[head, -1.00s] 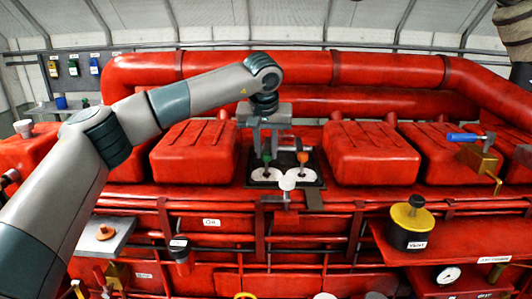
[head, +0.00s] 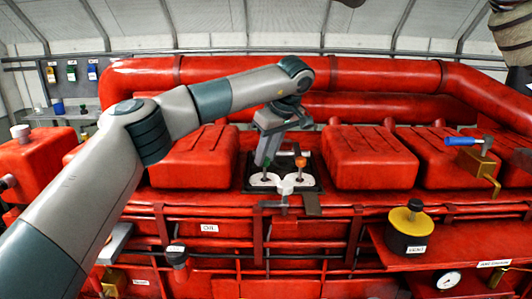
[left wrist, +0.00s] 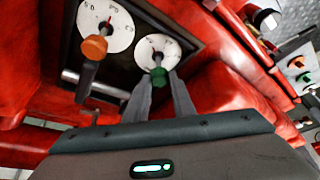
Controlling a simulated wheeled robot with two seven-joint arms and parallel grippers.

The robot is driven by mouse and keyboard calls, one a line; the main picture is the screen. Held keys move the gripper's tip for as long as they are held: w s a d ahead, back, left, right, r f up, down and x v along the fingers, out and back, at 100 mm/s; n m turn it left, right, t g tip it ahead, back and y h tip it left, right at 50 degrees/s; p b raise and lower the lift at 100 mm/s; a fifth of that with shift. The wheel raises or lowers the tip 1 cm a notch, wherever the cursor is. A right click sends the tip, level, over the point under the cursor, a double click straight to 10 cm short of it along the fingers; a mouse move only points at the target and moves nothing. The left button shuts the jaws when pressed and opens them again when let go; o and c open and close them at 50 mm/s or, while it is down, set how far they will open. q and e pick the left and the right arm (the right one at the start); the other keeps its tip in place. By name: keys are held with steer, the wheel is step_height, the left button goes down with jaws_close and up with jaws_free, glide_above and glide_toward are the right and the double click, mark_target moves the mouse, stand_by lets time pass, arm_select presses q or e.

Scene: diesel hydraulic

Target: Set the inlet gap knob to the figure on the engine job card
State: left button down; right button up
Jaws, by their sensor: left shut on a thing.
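Two white dials sit side by side in a dark recess between the red covers. The left one carries a green knob (head: 266,161) and the right one an orange knob (head: 301,162). My left gripper (head: 264,158) reaches down, tilted, onto the green knob and is shut on it. In the left wrist view its fingers (left wrist: 165,82) lie against the green knob (left wrist: 158,76), with the orange knob (left wrist: 95,47) free beside it. Both dials show a red mark; their figures are too small to read surely. I cannot tell which is the inlet knob. No job card is recognisable. My right gripper is not in view.
Red covers flank the recess closely, such as the right cover (head: 370,160). Thick red pipes (head: 390,75) run behind. A black and yellow vent cap (head: 408,225) and a blue-handled tool (head: 463,141) are at the right.

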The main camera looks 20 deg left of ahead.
arm_select(q)
steer(key=shift+n, duration=0.4)
steer(key=c, duration=1.5)
jaws_free()
steer(key=shift+r, duration=0.1)
steer(key=shift+d+r, duration=0.25)
steer(key=shift+r, duration=0.2)
steer(key=shift+b+v, duration=1.55)
steer(key=shift+v, duration=6.65)
steer(key=shift+f, duration=0.1)
